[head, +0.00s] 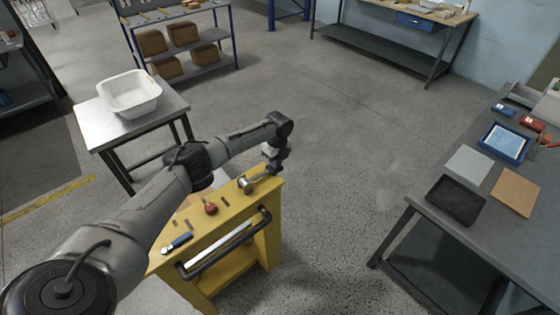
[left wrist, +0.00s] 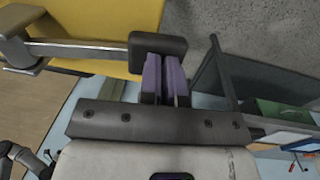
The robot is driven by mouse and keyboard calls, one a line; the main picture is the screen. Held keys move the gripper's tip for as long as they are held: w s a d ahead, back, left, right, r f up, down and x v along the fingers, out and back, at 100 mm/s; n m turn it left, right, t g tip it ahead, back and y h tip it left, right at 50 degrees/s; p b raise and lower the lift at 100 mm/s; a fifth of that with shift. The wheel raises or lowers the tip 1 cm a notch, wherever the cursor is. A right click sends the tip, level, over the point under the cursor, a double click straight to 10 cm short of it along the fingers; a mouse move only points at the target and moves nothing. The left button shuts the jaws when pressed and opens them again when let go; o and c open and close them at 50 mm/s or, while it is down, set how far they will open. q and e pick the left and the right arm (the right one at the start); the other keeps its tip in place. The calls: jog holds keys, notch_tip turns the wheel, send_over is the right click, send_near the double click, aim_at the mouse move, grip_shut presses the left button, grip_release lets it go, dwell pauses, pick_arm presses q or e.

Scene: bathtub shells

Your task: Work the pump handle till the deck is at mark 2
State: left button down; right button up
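A yellow cart (head: 232,215) stands below my left arm. A metal lever (left wrist: 75,51) with a dark block-shaped grip (left wrist: 158,45) runs over its yellow surface in the left wrist view. My left gripper (head: 262,178) is over the cart's far right corner, by the lever end. In the left wrist view its purple fingers (left wrist: 165,78) lie side by side, nearly together. No numbered marks can be read. My right gripper is out of view.
A red knob (head: 210,208) and a blue-handled tool (head: 178,243) are on the cart top. A dark push bar (head: 228,245) runs along its side. A white tub (head: 129,93) stands on a table at left. A grey workbench (head: 460,215) is at right. Floor between is clear.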

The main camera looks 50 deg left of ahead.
pick_arm(q)
jog(key=shift+s+a+f, duration=0.15)
jog(key=shift+a+f, duration=0.05)
jog(key=shift+f, duration=0.2)
jog(key=shift+r+p, duration=0.45)
jog(key=shift+r, duration=0.1)
jog(key=r+p, duration=0.1)
jog(key=r, duration=0.1)
jog(key=w+r+p, duration=0.1)
jog(key=r+p, duration=0.1)
jog(key=shift+r, duration=0.2)
notch_tip(320, 180, up, 9)
jog(key=w+b, duration=0.1)
jog(key=w, duration=0.1)
jog(key=shift+d, duration=0.1)
dwell(1.0)
